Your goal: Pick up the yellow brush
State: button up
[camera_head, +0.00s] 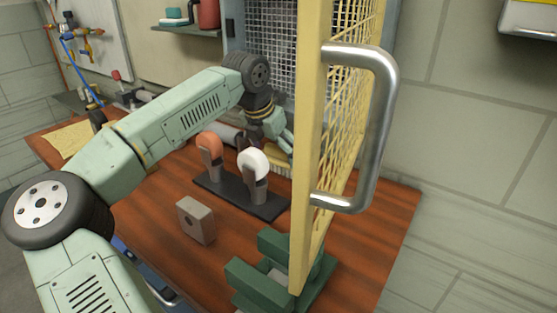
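A yellow brush (277,165) seems to lie on the wooden bench behind the white ring; its visible part is a pale yellow strip with bristles. The rack in front and the yellow mesh panel hide parts of it. My arm reaches from the left across the bench. My gripper (284,138) points down just above and behind the brush. The edge of the panel partly covers the gripper, and its fingertips are small, so I cannot tell whether they are apart or touch the brush.
A yellow mesh panel (308,130) with a metal handle (383,110) stands upright in a green vise (262,285) at the right. A grey block (196,220) sits in front. The bench's right side is clear.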

jog(key=c, duration=1.4)
jog(key=shift+s, duration=0.1)
jog(key=s+d+r+b, duration=0.1)
jog(key=s+d+r, duration=0.1)
jog(key=s, duration=0.2)
jog(key=s+d+r+b, duration=0.2)
jog(key=s+d+r, duration=0.1)
jog(key=s, duration=0.1)
jog(key=s+d+r+b, duration=0.1)
jog(key=s+d+r, duration=0.1)
jog(key=s+r, duration=0.1)
jog(key=shift+s+d, duration=0.15)
jog(key=shift+s, duration=0.25)
